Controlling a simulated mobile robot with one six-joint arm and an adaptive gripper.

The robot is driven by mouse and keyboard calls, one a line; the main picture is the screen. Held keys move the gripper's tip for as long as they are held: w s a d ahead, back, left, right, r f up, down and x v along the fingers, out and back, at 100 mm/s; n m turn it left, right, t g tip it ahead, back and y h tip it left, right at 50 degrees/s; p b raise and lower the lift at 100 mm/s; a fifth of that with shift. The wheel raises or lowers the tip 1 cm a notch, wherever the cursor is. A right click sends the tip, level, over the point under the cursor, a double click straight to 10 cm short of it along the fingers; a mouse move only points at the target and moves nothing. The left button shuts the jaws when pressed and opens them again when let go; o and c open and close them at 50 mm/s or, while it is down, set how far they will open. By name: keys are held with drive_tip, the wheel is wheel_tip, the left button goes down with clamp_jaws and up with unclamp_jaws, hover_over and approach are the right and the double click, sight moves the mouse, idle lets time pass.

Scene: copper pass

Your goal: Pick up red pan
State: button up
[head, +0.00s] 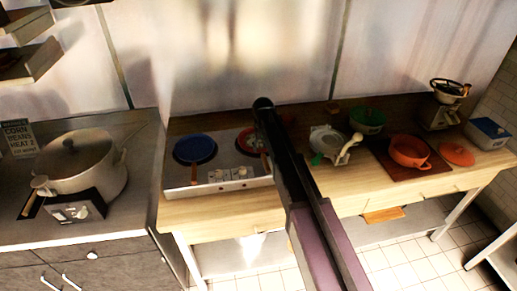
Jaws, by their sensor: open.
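A red pan (249,139) appears to sit on the right burner of the white two-burner hob, with its red rim and some green showing. My dark arm passes in front of its right side and hides part of it. A second reddish piece, an orange-red pot (409,151), stands on a dark brown board to the right of my arm. My gripper cannot be made out in the head view; only dark and purple arm parts show.
A blue pan (195,149) sits on the left burner of the hob (226,186). A large lidded pot (85,163) stands on the left counter. A green pot (367,119), an orange lid (456,153) and a grinder (442,108) stand on the right.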

sight(263, 154)
drive_tip(key=shift+d+f+b, duration=0.15)
drive_tip(key=shift+f+b, duration=2.2)
drive_tip(key=shift+f, duration=0.15)
drive_tip(key=shift+c, duration=0.2)
clamp_jaws()
